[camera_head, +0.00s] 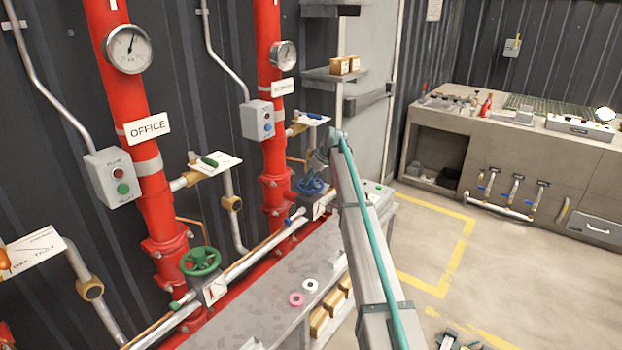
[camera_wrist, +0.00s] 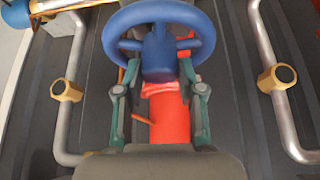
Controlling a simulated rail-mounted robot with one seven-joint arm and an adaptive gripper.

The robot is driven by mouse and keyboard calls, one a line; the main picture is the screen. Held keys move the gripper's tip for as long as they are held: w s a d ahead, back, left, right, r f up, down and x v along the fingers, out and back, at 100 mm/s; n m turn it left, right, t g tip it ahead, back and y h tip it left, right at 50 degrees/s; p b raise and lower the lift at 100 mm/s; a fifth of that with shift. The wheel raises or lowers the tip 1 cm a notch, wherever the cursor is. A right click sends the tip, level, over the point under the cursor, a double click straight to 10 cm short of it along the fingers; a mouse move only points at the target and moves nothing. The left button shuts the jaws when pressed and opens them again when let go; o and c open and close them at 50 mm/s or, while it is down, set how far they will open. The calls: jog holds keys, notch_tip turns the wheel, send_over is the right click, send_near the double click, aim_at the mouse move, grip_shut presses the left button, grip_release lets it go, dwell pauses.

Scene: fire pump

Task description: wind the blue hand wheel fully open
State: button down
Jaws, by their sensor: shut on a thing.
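The blue hand wheel (camera_head: 311,187) sits low on the second red pipe in the head view, small and partly behind my arm. In the wrist view the blue hand wheel (camera_wrist: 202,22) fills the top middle, with its ring, spokes and thick hub showing. My gripper (camera_wrist: 160,72) has its two teal fingers on either side of the wheel's near middle part, shut on it. Exactly where the pads touch is hard to see. In the head view my gripper (camera_head: 320,162) is small, just above the wheel.
A green hand wheel (camera_head: 200,262) is on the nearer red pipe (camera_head: 150,160). A grey bench (camera_head: 270,305) with small round pieces runs below. Silver pipes with brass fittings (camera_wrist: 68,90) flank the wheel in the wrist view. Open floor (camera_head: 420,225) lies to the right.

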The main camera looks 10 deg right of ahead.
jog(key=shift+w+d+f+n+g+y+b, duration=0.15)
jog(key=shift+n+g+y, duration=0.1)
jog(key=shift+n, duration=0.35)
jog(key=shift+w+r+n+g+y+b, duration=0.15)
jog(key=shift+n+g+y, duration=0.1)
jog(key=shift+n, duration=0.35)
jog(key=n+g, duration=0.1)
jog(key=n, duration=0.1)
jog(key=shift+n+y, duration=0.3)
jog(key=n, duration=0.1)
jog(key=n+g, duration=0.1)
jog(key=n, duration=0.1)
jog(key=shift+s+g+y+b, duration=0.15)
jog(key=shift+g+y+b, duration=0.15)
jog(key=shift+b, duration=0.1)
jog(key=c, duration=0.8)
grip_release()
